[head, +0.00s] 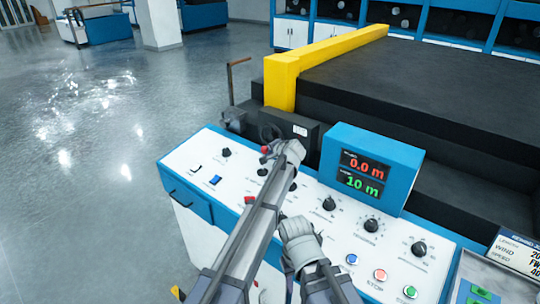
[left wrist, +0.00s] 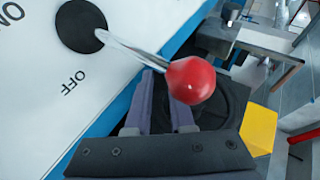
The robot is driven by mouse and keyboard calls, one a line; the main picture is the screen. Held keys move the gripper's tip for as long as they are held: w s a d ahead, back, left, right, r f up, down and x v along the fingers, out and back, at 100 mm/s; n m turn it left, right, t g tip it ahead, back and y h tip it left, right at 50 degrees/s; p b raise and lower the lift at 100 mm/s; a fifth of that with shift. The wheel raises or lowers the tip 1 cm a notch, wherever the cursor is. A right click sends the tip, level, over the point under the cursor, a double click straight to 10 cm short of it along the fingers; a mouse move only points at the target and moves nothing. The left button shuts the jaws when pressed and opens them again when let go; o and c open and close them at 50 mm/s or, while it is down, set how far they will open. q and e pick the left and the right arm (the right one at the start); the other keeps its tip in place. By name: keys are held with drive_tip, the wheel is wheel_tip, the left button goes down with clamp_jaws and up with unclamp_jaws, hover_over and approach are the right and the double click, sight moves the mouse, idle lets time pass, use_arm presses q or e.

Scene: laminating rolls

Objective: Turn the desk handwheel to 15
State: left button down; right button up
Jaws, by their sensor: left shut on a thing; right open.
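The black handwheel (head: 268,132) stands at the desk's back edge in the head view, partly hidden by my left gripper. In the left wrist view a dark round part (left wrist: 235,98) lies behind the fingers. My left gripper (head: 272,150) is shut there; its fingertips (left wrist: 168,85) are partly hidden by a red ball knob (left wrist: 190,80) on a metal lever, so the contact point is unclear. The display (head: 365,172) reads 0.0 m in red and 10 m in green. My right gripper (head: 296,228) is open and empty over the desk's front.
The lever rises from a black boss (left wrist: 80,25) beside an OFF label. The white panel (head: 325,228) has several knobs and buttons. A yellow rail (head: 320,55) and a dark machine bed (head: 430,70) stand behind. Open floor lies to the left.

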idle(0.4)
use_arm(q)
drive_tip(key=c, duration=0.8)
unclamp_jaws()
drive_tip(key=shift+r, duration=0.1)
wheel_tip(320, 180, up, 10)
drive_tip(key=p, duration=1)
drive_tip(key=shift+f, duration=0.2)
